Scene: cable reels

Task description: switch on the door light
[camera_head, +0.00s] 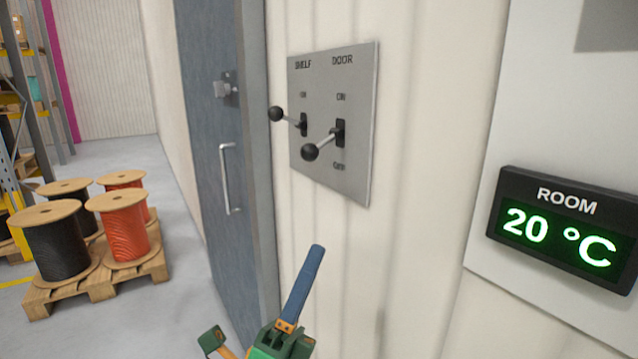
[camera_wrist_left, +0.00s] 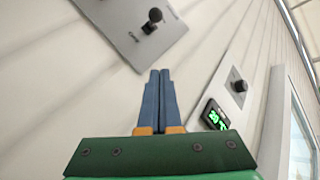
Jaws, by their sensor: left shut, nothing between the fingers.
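A grey switch plate (camera_head: 360,110) on the white wall has two levers with black ball knobs, marked SHELF and DOOR. The DOOR lever (camera_head: 310,152) slants down toward its OFF mark. The SHELF lever (camera_head: 276,114) slants upward. My left gripper (camera_head: 317,250), with blue fingers, is shut and empty, below the plate and apart from it. In the left wrist view its closed fingers (camera_wrist_left: 160,74) point up toward the wall. The plate (camera_wrist_left: 120,25) shows there at the top, partly cut off, with one black knob. My right gripper is not in view.
A blue-grey door (camera_head: 215,130) with a handle and latch stands left of the plate. A ROOM display (camera_head: 560,225) reading 20 °C is on the right, on a white panel. Cable reels (camera_head: 125,225) stand on a pallet at the left. The wall below the plate is bare.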

